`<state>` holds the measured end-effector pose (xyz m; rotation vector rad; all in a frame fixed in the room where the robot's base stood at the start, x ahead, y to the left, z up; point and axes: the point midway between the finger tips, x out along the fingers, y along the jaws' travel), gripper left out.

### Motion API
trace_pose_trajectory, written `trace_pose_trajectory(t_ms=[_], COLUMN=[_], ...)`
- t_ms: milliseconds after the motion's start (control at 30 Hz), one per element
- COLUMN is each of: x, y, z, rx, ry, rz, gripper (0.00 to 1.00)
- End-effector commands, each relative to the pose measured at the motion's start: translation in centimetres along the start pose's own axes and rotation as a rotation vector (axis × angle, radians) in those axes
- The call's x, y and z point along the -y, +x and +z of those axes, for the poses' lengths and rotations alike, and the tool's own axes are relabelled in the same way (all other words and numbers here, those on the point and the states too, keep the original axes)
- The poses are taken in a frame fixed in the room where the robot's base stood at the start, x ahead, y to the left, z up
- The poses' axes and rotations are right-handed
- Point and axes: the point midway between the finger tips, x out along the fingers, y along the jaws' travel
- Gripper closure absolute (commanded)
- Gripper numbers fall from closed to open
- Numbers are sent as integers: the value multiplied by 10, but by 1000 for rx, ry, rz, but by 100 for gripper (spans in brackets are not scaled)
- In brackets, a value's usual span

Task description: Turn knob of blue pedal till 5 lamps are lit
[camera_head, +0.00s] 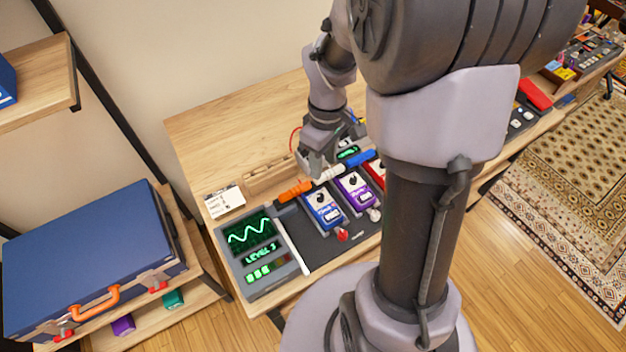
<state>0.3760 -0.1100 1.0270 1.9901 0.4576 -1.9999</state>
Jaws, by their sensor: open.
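The blue pedal (323,211) lies on the dark board on the wooden bench, left of the purple pedal. Its dark knob (319,196) shows near its upper end. My gripper (317,174) is open, pointing down just above and behind the blue pedal. It looks apart from the knob, though I cannot tell the exact gap. The display unit (290,272) to the left shows a green wave and the text "LEVEL 3" (261,254). Its lamp row (265,270) has 3 lamps lit green; the others look dark.
A purple pedal (356,190) and a red pedal (374,171) stand close on the right. Orange, white and blue plugs lie along the pedals' back edge. A wooden block (268,178) and white card (224,201) lie behind. The bench's back left (215,130) is clear.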

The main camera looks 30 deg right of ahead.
Motion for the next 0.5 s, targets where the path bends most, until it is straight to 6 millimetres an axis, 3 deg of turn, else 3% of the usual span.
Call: trace_pose_trajectory(t_ms=[33,200,400,500], x=[1,1,1,1], y=[23,75,117,127], z=[1,1,0,0], rx=[3,3,1,1], ry=[0,0,1,1], rz=[-3,-3,-2,-1], gripper=[59,59,59,59])
